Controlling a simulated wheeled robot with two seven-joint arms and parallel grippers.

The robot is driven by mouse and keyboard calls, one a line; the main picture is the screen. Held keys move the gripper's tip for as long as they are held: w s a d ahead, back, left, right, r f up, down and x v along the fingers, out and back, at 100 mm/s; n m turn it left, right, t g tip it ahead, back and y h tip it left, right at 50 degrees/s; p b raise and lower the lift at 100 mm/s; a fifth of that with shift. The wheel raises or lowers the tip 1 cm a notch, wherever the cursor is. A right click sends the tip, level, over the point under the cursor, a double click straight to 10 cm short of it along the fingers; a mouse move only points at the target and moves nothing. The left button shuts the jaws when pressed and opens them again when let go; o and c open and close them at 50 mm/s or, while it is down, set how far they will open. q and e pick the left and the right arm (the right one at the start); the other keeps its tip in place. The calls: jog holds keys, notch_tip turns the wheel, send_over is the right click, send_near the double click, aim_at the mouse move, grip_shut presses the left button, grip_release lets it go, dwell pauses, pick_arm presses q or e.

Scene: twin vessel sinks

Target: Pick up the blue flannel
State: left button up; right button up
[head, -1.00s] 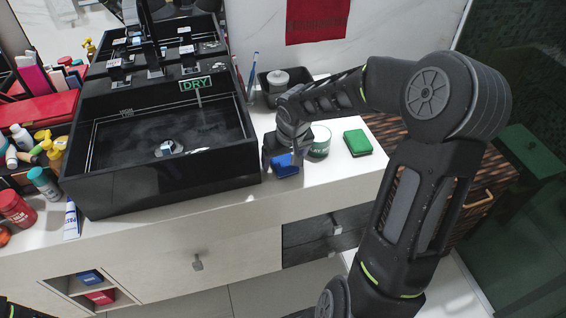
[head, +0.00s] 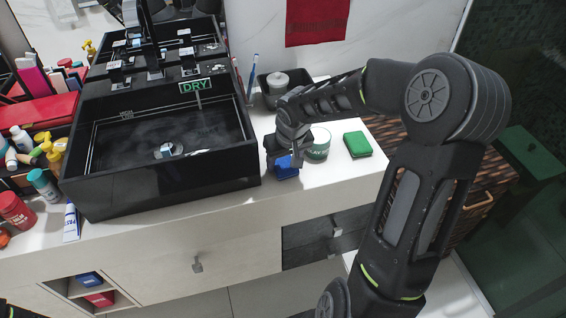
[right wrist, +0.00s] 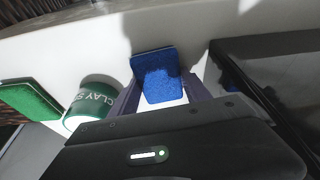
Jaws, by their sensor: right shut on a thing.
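The blue flannel (head: 286,168) is a small folded blue cloth at the front of the white counter, just right of the black sink. My right gripper (head: 284,160) is shut on it from above, and its fingers partly hide the cloth. In the right wrist view the blue flannel (right wrist: 158,75) sits between the two fingertips (right wrist: 165,92). Whether it is clear of the counter is hard to tell. My left gripper is out of view.
A clay tub (head: 319,144) stands close right of the gripper, with a green folded cloth (head: 357,145) beyond it. The black sink (head: 160,140) rises on the left. A dark tray (head: 270,98) stands behind. Bottles crowd the far left.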

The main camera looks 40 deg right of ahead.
aim_at(284, 163)
jog(key=shift+r, duration=0.1)
jog(key=shift+r+p, duration=0.4)
jog(key=shift+r, duration=0.1)
notch_tip(284, 163, up, 9)
jog(key=shift+r, duration=0.15)
